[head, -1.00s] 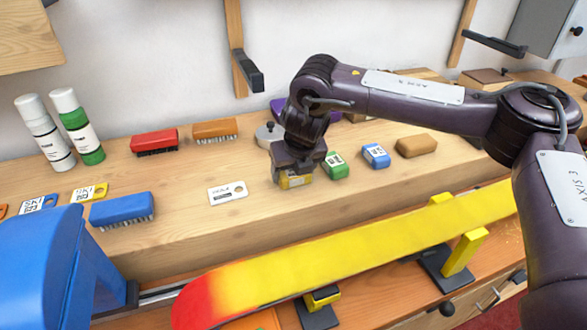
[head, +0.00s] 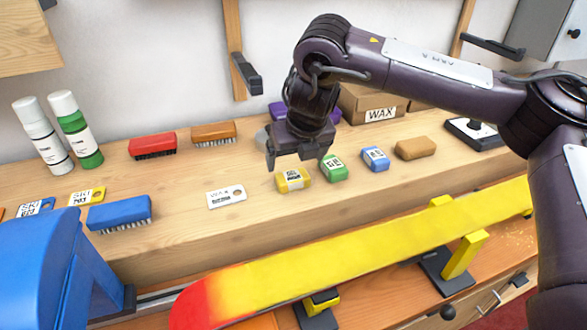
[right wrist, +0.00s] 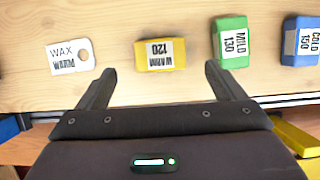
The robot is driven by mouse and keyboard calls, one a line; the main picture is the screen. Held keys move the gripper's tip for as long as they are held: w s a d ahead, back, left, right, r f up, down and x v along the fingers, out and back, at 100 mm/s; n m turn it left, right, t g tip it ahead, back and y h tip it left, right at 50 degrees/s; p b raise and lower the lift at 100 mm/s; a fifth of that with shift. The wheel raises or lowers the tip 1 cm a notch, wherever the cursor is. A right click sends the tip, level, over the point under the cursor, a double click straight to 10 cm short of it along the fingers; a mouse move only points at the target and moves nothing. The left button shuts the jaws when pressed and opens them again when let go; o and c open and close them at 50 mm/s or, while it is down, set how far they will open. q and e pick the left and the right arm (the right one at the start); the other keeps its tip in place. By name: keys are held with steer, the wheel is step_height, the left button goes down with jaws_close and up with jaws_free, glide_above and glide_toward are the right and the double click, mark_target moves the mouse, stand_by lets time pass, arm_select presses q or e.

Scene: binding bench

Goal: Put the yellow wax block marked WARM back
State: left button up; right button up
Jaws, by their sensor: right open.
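The yellow wax block marked WARM (head: 293,180) sits on the wooden shelf, left of the green block (head: 333,168) and right of a white tag (head: 226,196). In the right wrist view the yellow block (right wrist: 160,54) shows its label WARM 120, upside down. My right gripper (head: 298,160) is open and empty, raised above and behind the yellow block in the head view. In the right wrist view its two fingers (right wrist: 158,85) stand wide apart, with the block beyond their tips and between them. My left gripper is not seen.
A blue block (head: 375,158) and a brown block (head: 416,147) stand farther right in the row. Red (head: 153,145), orange (head: 214,133) and blue (head: 120,212) brushes lie left. A yellow and red ski (head: 350,261) runs along the front. A WAX box (head: 372,103) stands behind.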

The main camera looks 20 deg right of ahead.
steer(key=v, duration=0.5)
steer(key=shift+p, duration=0.3)
steer(key=shift+w, duration=0.1)
